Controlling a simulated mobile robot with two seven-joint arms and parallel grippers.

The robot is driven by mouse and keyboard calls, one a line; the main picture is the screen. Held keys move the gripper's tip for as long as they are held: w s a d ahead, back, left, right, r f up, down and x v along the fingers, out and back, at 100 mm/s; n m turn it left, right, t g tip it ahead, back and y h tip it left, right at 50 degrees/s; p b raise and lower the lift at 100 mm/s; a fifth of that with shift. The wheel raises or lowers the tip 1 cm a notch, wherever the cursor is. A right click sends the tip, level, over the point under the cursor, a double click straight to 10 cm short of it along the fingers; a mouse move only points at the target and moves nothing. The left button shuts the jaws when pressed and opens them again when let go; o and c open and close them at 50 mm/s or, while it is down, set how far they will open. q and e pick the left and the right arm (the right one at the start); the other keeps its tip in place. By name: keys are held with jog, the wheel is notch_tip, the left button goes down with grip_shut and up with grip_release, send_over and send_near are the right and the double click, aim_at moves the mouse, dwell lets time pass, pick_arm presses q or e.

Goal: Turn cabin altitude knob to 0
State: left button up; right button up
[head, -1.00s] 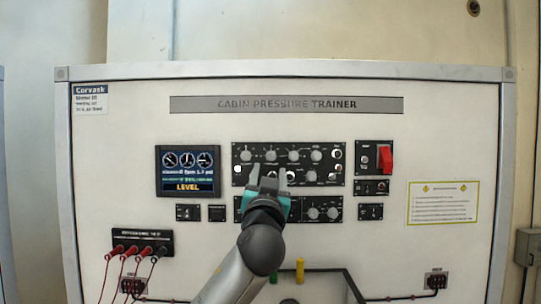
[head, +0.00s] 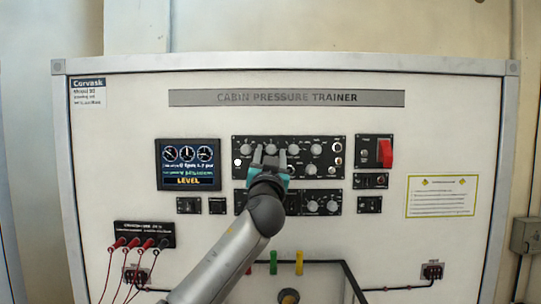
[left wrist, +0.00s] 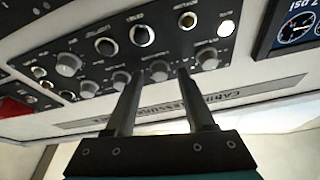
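The black knob panel (head: 342,143) has a top row of grey knobs and lower lights and switches. Its labels are too small to read, so I cannot tell which knob is cabin altitude. My left gripper (head: 270,152) is in front of the panel's top row, fingers apart. In the left wrist view the panel appears upside down, and one grey knob (left wrist: 159,70) shows between the open fingertips (left wrist: 160,74). I cannot tell whether they touch it. Other top-row knobs (left wrist: 208,58) lie on both sides. My right gripper is not in view.
A display (head: 188,164) reading LEVEL is left of the knob panel. A red guarded switch (head: 385,153) is to the right. A second knob panel (head: 335,196) sits below, partly behind my left arm. Red-plugged cables (head: 133,243) hang at lower left.

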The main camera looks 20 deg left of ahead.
pick_arm(q)
grip_shut()
dwell(0.3)
